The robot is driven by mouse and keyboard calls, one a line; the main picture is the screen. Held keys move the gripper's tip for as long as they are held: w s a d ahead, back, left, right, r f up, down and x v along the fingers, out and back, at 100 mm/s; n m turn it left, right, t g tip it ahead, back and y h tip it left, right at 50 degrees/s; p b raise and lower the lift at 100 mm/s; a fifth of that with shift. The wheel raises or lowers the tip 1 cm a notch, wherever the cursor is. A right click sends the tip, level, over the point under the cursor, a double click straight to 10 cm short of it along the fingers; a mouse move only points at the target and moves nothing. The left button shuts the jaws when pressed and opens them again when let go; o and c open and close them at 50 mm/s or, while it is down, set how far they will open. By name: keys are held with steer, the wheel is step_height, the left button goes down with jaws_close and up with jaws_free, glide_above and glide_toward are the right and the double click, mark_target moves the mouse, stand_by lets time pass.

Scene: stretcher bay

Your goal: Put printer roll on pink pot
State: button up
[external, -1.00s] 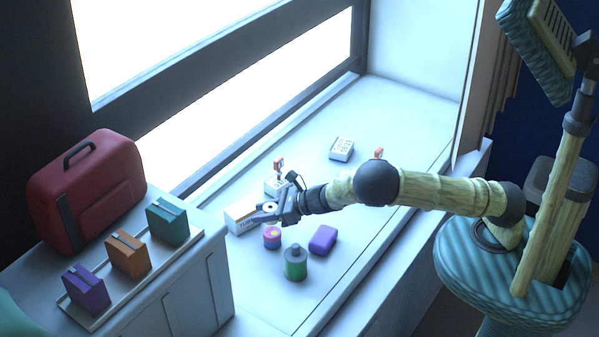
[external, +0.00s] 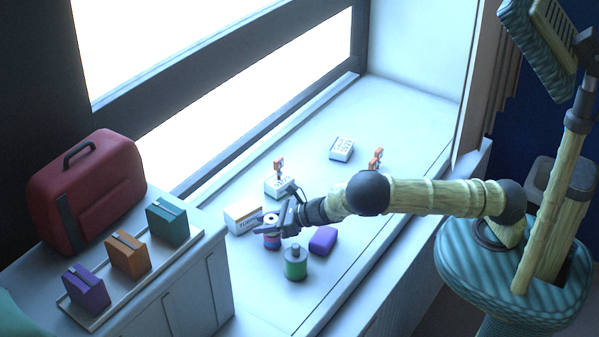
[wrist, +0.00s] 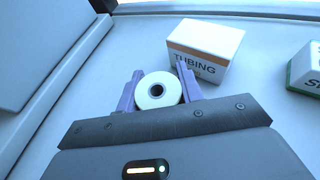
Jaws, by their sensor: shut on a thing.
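The printer roll (wrist: 158,101) is a white ring with a dark hole, held between the two purple fingers of my gripper (wrist: 158,88) in the wrist view.
A tubing box (external: 243,218) stands just left of my gripper, with another white box (external: 279,187) behind it. A green bottle (external: 295,263) and a purple block (external: 323,240) stand close at the front right.

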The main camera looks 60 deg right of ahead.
steer(key=o, duration=1)
steer(key=shift+f, duration=0.1)
steer(key=b+v, duration=0.2)
steer(key=v, duration=1)
steer(key=shift+r, duration=0.2)
